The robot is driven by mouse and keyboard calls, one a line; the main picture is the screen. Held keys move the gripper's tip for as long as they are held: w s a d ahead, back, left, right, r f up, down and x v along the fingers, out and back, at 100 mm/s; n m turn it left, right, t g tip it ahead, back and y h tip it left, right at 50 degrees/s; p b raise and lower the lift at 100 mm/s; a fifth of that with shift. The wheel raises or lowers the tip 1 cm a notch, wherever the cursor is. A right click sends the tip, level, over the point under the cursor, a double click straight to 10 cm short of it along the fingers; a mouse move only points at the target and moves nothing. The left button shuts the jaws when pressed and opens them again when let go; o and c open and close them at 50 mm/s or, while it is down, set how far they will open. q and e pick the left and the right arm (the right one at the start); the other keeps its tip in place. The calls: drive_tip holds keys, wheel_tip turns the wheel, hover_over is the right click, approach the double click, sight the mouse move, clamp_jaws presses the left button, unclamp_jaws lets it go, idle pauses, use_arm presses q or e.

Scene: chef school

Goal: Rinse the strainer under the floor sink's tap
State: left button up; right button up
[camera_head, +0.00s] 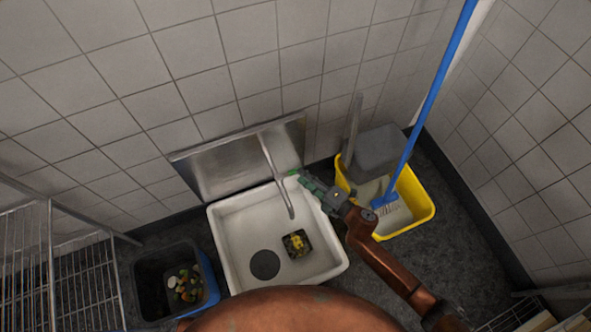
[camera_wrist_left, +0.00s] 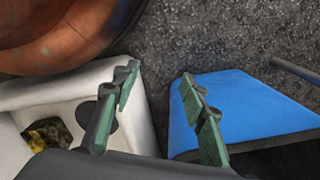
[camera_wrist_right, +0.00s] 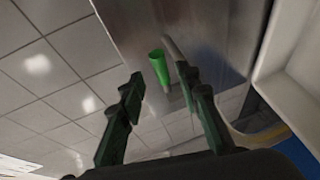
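The strainer (camera_head: 297,243) is a small dark square basket with yellow bits in it. It sits in the white floor sink (camera_head: 226,245), right of the round black drain. Part of it shows in the left wrist view (camera_wrist_left: 48,133). The metal tap (camera_head: 275,175) reaches over the basin; no water is visible. My right gripper (camera_head: 298,176) is beside the tap at the sink's back right. In the right wrist view it is open (camera_wrist_right: 160,82), with a green tap handle (camera_wrist_right: 159,67) showing between its fingertips; contact is unclear. My left gripper (camera_wrist_left: 158,76) is open and empty.
A dark bin (camera_head: 150,275) with food scraps and a blue side stands left of the sink. A yellow mop bucket (camera_head: 425,212) with a blue-handled mop (camera_head: 432,95) is at the right. A wire rack (camera_head: 60,250) stands at far left.

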sight(295, 170)
use_arm(q)
drive_tip(key=shift+w+d+r+b, duration=0.2)
drive_tip(key=shift+r+b, duration=0.05)
drive_tip(key=shift+r, duration=0.6)
drive_tip(key=shift+w+d+r+b, duration=0.15)
drive_tip(key=shift+w+r+b, duration=0.05)
drive_tip(key=shift+r, duration=0.65)
drive_tip(key=shift+w+d+r+b, duration=0.2)
drive_tip(key=shift+r+b, duration=0.05)
drive_tip(key=shift+r, duration=0.6)
use_arm(e)
drive_tip(key=shift+x, duration=2.35)
drive_tip(key=shift+f, duration=0.1)
drive_tip(key=shift+c, duration=0.2)
drive_tip(key=shift+d, duration=0.1)
clamp_jaws()
